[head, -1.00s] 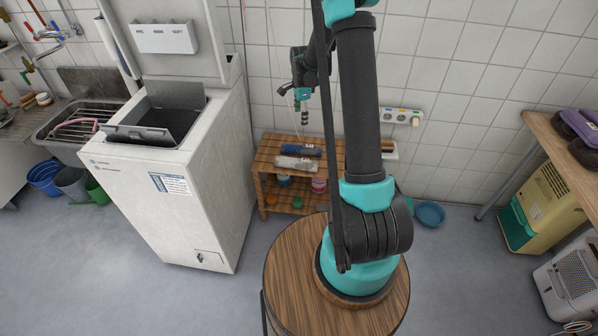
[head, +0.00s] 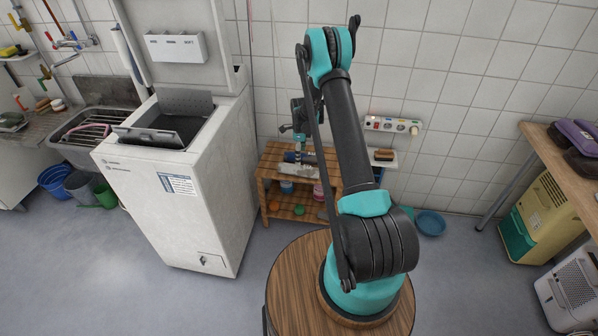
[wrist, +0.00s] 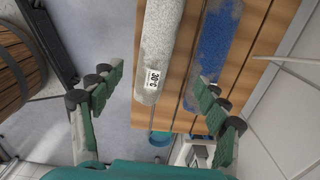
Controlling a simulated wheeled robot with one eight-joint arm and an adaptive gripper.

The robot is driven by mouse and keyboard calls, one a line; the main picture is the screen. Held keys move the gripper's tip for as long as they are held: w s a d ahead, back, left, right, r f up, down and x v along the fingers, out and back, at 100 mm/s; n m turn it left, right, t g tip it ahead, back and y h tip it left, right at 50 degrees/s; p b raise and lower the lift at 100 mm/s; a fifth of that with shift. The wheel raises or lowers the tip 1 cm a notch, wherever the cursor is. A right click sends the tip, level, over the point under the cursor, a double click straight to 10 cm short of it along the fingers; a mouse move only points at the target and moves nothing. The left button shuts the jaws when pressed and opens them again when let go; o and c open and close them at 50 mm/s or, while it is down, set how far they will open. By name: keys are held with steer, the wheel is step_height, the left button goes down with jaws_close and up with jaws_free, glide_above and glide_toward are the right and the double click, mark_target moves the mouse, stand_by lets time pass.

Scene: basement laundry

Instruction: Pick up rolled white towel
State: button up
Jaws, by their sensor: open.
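The rolled white towel (wrist: 159,40) lies on the slatted wooden shelf, beside a rolled blue towel (wrist: 213,55). It has a small white tag with dark print near its lower end in the wrist view. In the head view the white towel (head: 297,170) shows small on the shelf top, partly crowded by my arm. My gripper (wrist: 157,84) is open and empty, pointing at the shelf. In the wrist view the towel's tagged end appears between the two fingers, and the right finger overlaps the blue towel's end. I see no contact with the white towel.
The wooden shelf (head: 268,172) stands against the tiled wall, with containers on its lower level. A white top-loading washer (head: 170,215) with its lid up stands close to its left. A power strip (head: 390,125) and a small ledge with a brush (head: 383,154) are at its right.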

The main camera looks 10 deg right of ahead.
mark_target(299, 166)
step_height(299, 166, down, 4)
steer(key=shift+f, duration=0.1)
steer(key=shift+s+a+f, duration=0.1)
steer(key=shift+a+f, duration=0.1)
steer(key=shift+f, duration=1.1)
steer(key=shift+s+a+f, duration=0.1)
steer(key=shift+a+f, duration=0.1)
steer(key=shift+f, duration=1.1)
steer(key=c, duration=1.4)
steer(key=shift+o, duration=0.2)
steer(key=shift+r, duration=0.1)
